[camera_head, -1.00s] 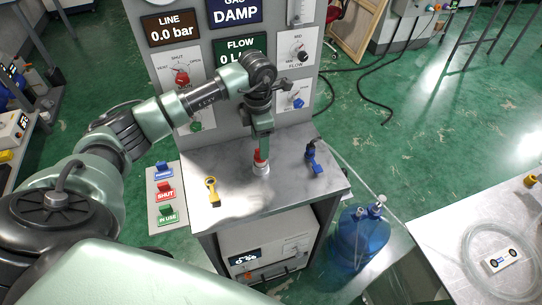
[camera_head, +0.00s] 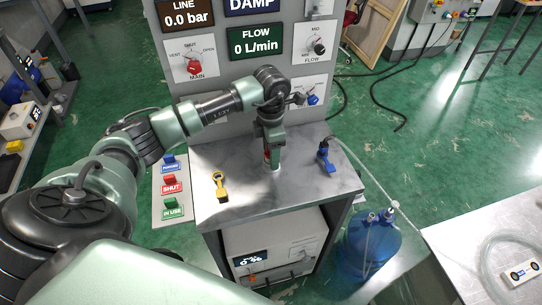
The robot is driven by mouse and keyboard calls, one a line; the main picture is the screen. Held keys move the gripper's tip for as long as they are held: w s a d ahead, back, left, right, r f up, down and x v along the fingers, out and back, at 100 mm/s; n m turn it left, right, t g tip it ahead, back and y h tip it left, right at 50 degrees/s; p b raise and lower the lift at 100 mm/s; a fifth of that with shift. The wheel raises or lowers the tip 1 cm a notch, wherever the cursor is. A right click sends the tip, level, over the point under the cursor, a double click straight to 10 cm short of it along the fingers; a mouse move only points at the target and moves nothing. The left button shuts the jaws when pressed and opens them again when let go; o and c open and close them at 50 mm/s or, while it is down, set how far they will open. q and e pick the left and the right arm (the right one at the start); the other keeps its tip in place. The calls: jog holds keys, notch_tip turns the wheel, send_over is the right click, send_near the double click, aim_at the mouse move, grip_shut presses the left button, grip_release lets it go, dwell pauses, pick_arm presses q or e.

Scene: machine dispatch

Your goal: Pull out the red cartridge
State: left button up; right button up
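The red cartridge (camera_head: 267,153) stands upright in a small white base (camera_head: 276,168) on the grey bench top, near the foot of the panel. Only a thin red strip of it shows; my gripper hides the rest. My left gripper (camera_head: 271,155) points down at the cartridge from above, with its fingers beside or around it. The view does not show whether the fingers are closed on it. My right gripper is not in view.
The panel with dials (camera_head: 192,62) rises behind. A blue bottle (camera_head: 368,248) stands on the floor, right. The bench front is clear.

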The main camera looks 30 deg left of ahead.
pick_arm(q)
grip_shut()
jog(key=shift+w+r+p, duration=0.2)
jog(key=shift+r+p, duration=0.15)
jog(key=shift+r, duration=0.2)
jog(key=shift+s+r+p, duration=0.2)
jog(key=shift+r+p, duration=0.1)
jog(key=shift+r, duration=0.35)
jog(key=shift+w+r+p, duration=0.1)
jog(key=shift+r+p, duration=0.25)
jog(key=shift+r, duration=0.2)
jog(key=shift+r+p, duration=1.2)
jog(key=shift+r, duration=0.85)
